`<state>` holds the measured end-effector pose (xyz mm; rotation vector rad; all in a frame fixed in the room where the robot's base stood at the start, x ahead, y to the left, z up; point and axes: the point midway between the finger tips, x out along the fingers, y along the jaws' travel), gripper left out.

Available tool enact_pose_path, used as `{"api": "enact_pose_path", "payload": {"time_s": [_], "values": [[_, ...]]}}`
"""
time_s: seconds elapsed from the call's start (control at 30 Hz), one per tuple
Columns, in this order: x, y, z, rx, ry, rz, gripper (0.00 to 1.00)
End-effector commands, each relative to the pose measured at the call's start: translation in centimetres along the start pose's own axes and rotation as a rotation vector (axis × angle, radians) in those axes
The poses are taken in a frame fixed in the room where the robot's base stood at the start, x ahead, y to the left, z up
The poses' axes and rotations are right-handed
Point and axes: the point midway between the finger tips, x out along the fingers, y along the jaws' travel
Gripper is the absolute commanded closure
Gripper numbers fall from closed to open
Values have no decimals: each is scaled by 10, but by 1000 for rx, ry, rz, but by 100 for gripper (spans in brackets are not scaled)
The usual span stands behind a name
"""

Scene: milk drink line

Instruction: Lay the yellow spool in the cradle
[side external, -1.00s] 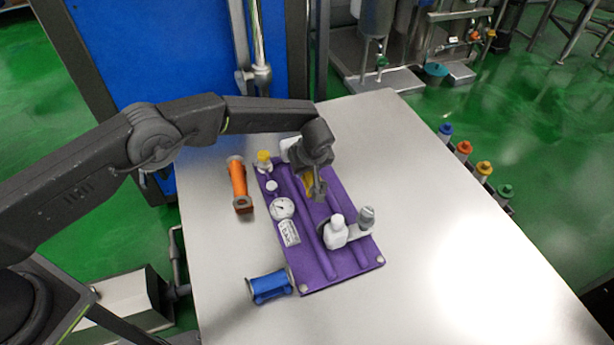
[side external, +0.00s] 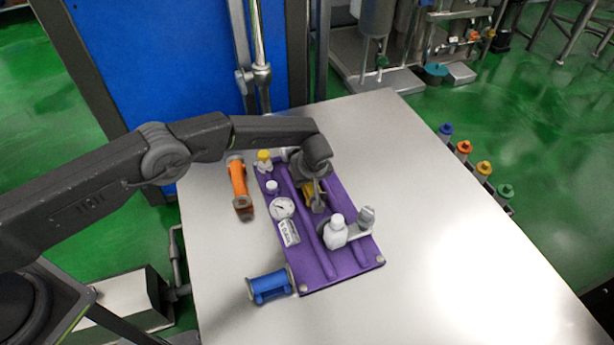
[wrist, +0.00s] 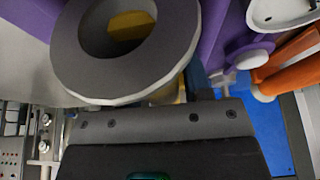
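The yellow spool (side external: 307,188) is at my gripper (side external: 317,203), over the far part of the purple board (side external: 318,272). The gripper and wrist cover much of it in the side view. In the wrist view, a large grey end ring (wrist: 72,62) fills the upper left, with yellow (wrist: 128,28) in its hole. The ring hides most of my fingers. My gripper appears shut on the spool, though the contact itself is hidden. I cannot clearly make out the cradle; the board has raised purple rails.
The table's right side (side external: 450,240) is clear.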

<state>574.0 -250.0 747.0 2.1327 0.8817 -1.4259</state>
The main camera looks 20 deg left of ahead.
Motion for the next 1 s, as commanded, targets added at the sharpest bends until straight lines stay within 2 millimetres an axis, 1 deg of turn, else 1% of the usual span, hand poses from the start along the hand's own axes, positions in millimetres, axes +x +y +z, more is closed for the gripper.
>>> {"api": "enact_pose_path", "payload": {"time_s": [0.17,0.27,0.37,0.5,0.7,0.83,1.0], "values": [[-3,0,-1,0,0,1,54],[-13,1,-2,1,1,2,54],[-30,1,-2,0,1,3,54],[-61,1,-2,0,1,2,54],[-99,1,-2,-1,1,1,54],[-115,1,-1,-1,1,0,54],[-123,0,-1,-1,1,-1,54]]}}
